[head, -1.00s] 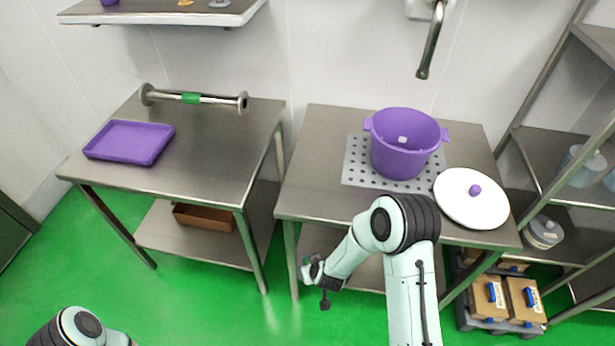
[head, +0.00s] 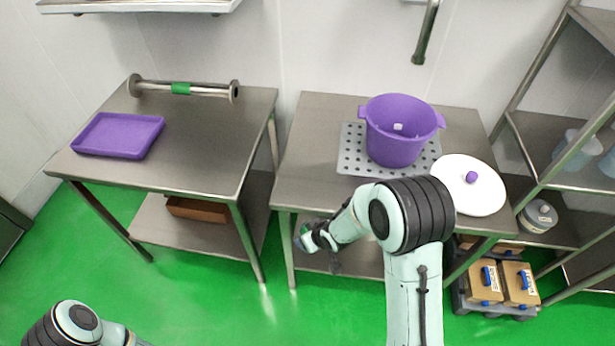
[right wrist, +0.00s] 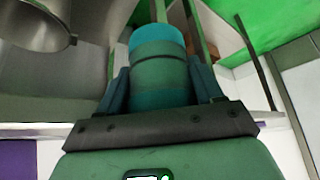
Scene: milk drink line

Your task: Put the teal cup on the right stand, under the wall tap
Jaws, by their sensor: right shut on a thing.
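My right gripper (head: 314,238) is at the front left edge of the right steel table (head: 310,190) in the head view, low near its front leg. In the right wrist view it is shut on the teal cup (right wrist: 158,68), with a finger on each side. The cup is hard to make out in the head view. The dark wall tap (head: 426,35) hangs at the top, behind the right table. Below it a perforated plate (head: 352,160) carries a purple pot (head: 392,145). My left gripper is out of view.
A white lid (head: 450,190) with a purple knob lies right of the pot. The left table (head: 200,150) holds a purple tray (head: 118,135) and a metal roller (head: 205,90). Shelving and boxes (head: 484,283) stand at right. The right table's left part is clear.

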